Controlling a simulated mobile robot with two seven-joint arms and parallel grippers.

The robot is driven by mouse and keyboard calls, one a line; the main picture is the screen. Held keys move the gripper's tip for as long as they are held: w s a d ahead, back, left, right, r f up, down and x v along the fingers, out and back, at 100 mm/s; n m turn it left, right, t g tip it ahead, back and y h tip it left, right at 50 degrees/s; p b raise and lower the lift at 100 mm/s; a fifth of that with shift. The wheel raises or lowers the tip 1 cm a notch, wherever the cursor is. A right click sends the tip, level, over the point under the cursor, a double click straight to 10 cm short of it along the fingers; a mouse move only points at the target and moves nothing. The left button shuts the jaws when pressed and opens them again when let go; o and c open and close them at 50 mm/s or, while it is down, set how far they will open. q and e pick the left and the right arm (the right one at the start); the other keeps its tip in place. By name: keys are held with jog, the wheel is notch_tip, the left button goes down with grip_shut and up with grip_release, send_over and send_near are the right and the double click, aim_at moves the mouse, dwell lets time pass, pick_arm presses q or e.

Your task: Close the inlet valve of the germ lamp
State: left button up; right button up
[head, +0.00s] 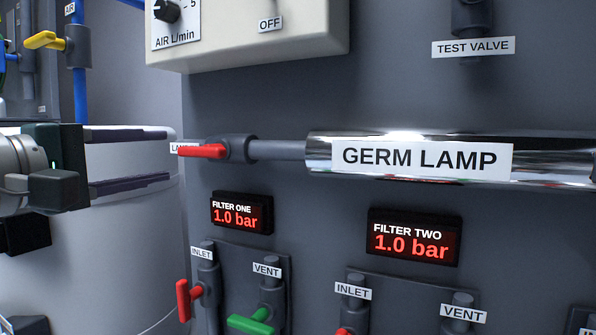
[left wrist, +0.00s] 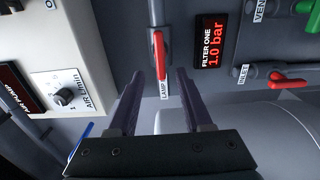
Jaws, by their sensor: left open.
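The germ lamp (head: 400,160) is a shiny horizontal cylinder with a "GERM LAMP" label. A grey pipe joins its left end to a dark valve body (head: 237,149). The valve's red lever (head: 203,151) points left, in line with the pipe. In the left wrist view the lever (left wrist: 160,57) shows ahead, between the lines of my two fingers. My left gripper (head: 170,157) comes in from the left, open and empty, its fingertips one above the other just left of the lever's end. The lever's "LAMP" label is partly hidden in the head view. My right gripper is not in view.
Below are the filter one display (head: 241,213) and filter two display (head: 413,238), both 1.0 bar. A red inlet lever (head: 184,299) and green vent lever (head: 252,323) stick out under filter one. The air pump box (head: 250,30) overhangs above. A yellow lever (head: 45,40) is upper left.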

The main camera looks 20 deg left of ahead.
aim_at(196, 153)
pick_arm(q)
jog(key=w, duration=0.3)
jog(key=w+p, duration=0.1)
jog(key=w, duration=0.2)
jog(key=w+d, duration=0.1)
jog(key=w, duration=0.2)
grip_shut()
dwell(0.4)
